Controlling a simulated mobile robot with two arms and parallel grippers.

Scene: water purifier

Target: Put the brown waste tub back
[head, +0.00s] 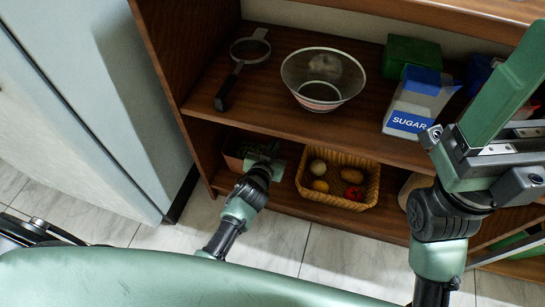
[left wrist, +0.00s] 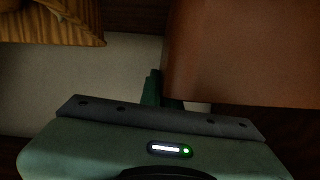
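The brown waste tub (head: 232,162) is on the lower shelf at the left, beside the wicker basket, partly hidden by my left gripper. It also shows in the left wrist view (left wrist: 245,50) as a large brown wall at the upper right. My left gripper (head: 264,158) reaches into the lower shelf at the tub's right side. In the left wrist view its narrow green fingers (left wrist: 158,90) are at the tub's near left edge; whether they grip it is hidden. My right gripper (head: 510,110) is raised at the right, in front of the shelves; its opening is not clear.
A wicker basket (head: 359,202) with several fruits stands right of the tub. The upper shelf holds a strainer (head: 243,62), a mesh bowl (head: 323,78), a green box (head: 412,52) and a sugar box (head: 412,115). A pale cabinet (head: 100,90) stands left; tiled floor lies in front.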

